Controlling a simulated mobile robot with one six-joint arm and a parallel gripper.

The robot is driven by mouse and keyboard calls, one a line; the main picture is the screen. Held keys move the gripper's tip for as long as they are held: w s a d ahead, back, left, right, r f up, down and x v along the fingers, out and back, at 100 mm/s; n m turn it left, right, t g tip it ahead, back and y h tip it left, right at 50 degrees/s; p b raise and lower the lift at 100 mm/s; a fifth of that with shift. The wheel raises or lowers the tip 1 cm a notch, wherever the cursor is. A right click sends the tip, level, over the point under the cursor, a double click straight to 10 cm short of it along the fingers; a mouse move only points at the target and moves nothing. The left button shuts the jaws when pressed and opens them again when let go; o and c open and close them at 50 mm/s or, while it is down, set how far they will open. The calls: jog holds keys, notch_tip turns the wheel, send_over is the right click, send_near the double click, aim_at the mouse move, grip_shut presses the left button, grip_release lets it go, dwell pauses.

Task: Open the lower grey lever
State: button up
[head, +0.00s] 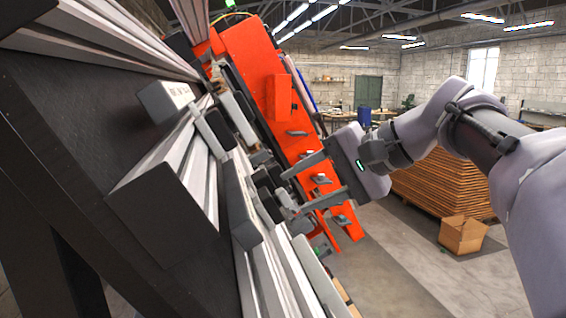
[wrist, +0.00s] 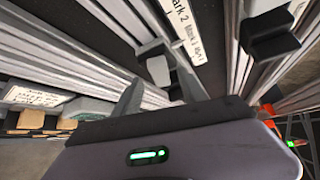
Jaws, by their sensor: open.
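My gripper (head: 290,196) is open in the head view, its two fingers pointing left towards the rail assembly. In the wrist view my gripper (wrist: 160,88) has a small grey block-like lever (wrist: 158,70) in front of and between its fingertips. I see no clear grip on it, and cannot tell whether the fingers touch it. The lever sits on a dark panel beside a white label. In the head view grey and dark parts crowd around the fingertips, so I cannot single out the lower grey lever there.
Pale rails (head: 205,175) and dark blocks run along the left. An orange frame (head: 262,75) with several grey handles stands behind my gripper. In the wrist view a dark bracket (wrist: 270,32) juts out at the right. A cardboard box (head: 462,236) lies on open floor.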

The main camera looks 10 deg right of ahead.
jog(key=p+v, duration=0.3)
jog(key=v, duration=1.2)
jog(key=shift+a, duration=0.15)
